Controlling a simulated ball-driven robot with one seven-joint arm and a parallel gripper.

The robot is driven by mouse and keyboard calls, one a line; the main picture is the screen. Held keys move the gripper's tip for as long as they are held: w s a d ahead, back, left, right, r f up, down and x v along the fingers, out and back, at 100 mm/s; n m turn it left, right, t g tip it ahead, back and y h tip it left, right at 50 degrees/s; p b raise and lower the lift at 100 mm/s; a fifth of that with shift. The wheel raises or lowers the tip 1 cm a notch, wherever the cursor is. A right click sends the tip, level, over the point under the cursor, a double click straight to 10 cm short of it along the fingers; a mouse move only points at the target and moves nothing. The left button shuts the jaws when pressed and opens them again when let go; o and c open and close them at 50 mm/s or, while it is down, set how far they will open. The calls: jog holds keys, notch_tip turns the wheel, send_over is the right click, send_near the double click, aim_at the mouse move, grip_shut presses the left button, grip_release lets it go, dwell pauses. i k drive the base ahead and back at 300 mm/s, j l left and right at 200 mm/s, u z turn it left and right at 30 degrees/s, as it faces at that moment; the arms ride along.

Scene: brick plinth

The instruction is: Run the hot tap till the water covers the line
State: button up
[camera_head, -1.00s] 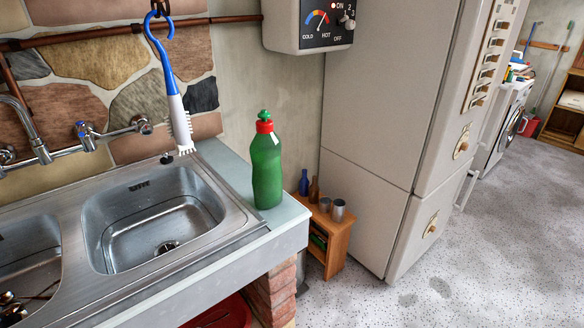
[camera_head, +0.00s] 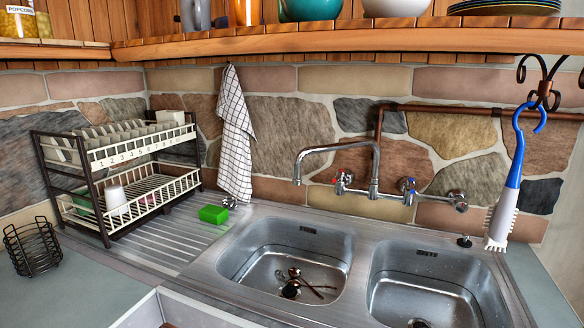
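The hot tap (camera_head: 342,181), marked red, is on the wall above the double sink. The blue-marked cold tap (camera_head: 407,187) is to its right. The curved metal spout (camera_head: 330,150) ends above the left basin's back edge; no stream of water shows from it. The left basin (camera_head: 262,240) holds dark, spoon-like utensils (camera_head: 293,280) around its drain. A thin dark line (camera_head: 430,277) runs around the right basin's inner wall, and a similar line shows in the left basin. I cannot tell whether either holds standing water. My gripper is not in view.
A dish rack (camera_head: 115,170), green sponge (camera_head: 213,214) and checked towel (camera_head: 235,135) are left of the sink. A blue-and-white brush (camera_head: 508,200) hangs at right. A wooden shelf (camera_head: 330,42) crosses above. A wire basket (camera_head: 33,248) stands on the left counter.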

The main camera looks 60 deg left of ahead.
aim_at(341, 174)
jog(key=u, duration=1.5)
